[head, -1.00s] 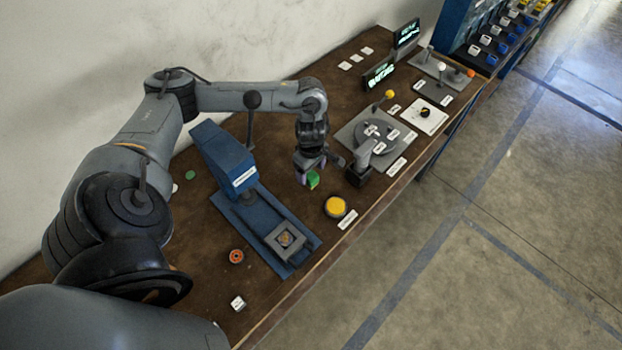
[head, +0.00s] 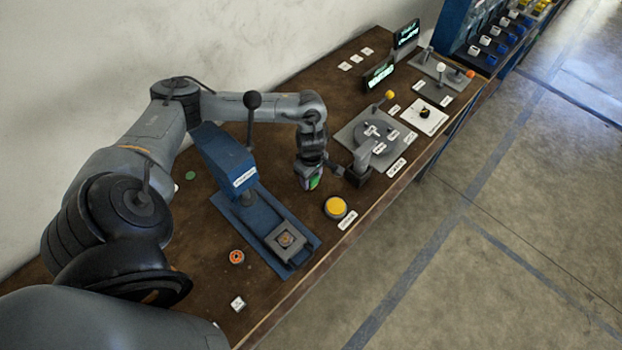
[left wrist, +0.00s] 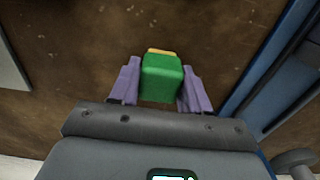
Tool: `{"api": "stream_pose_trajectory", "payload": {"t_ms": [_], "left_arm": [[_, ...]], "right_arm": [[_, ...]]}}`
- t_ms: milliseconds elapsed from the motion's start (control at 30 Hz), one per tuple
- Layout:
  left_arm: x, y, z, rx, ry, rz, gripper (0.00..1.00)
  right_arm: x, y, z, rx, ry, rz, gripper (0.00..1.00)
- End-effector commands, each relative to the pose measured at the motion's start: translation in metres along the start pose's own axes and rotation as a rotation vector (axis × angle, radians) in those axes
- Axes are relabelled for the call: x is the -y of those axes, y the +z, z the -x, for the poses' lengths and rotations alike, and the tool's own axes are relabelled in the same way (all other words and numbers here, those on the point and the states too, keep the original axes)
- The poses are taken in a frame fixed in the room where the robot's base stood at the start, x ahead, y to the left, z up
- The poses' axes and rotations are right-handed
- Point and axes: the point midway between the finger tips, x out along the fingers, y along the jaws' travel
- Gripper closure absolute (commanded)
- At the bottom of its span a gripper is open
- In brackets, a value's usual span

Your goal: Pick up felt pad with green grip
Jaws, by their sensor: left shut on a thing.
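The felt pad's green grip (left wrist: 161,78) is a green block between the two purple fingers of my left gripper (left wrist: 160,85) in the left wrist view. A yellowish edge shows at the far end of the green block. In the head view my left gripper (head: 308,183) is over the brown bench, between the blue press and the grey turntable station, with the green grip (head: 315,182) at its fingertips. The gripper is shut on the grip. I cannot tell whether the pad touches the bench. My right gripper is not in view.
A blue press (head: 222,158) with a black-knobbed lever stands left of the gripper. A yellow button (head: 335,207) is just in front. A grey turntable station (head: 375,132) is to the right. An orange ring (head: 237,257) and a green disc (head: 190,175) lie on the bench (head: 200,230).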

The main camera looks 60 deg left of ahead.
Motion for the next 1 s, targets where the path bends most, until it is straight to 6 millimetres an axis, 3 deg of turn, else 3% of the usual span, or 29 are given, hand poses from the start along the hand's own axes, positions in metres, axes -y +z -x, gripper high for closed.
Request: {"api": "stream_pose_trajectory", "payload": {"t_ms": [267, 567, 700, 1000], "left_arm": [[-0.001, 0.000, 0.006, 0.001, 0.002, 0.000, 0.89], [-0.001, 0.000, 0.052, 0.000, 0.005, -0.001, 0.89], [-0.002, 0.000, 0.079, -0.001, 0.005, -0.001, 0.89], [-0.001, 0.000, 0.101, 0.000, 0.001, 0.000, 0.89]], "right_arm": [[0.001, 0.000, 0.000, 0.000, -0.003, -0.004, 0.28], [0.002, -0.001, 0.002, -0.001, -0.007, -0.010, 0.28], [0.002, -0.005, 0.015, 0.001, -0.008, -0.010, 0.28], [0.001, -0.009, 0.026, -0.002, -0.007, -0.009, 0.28]]}}
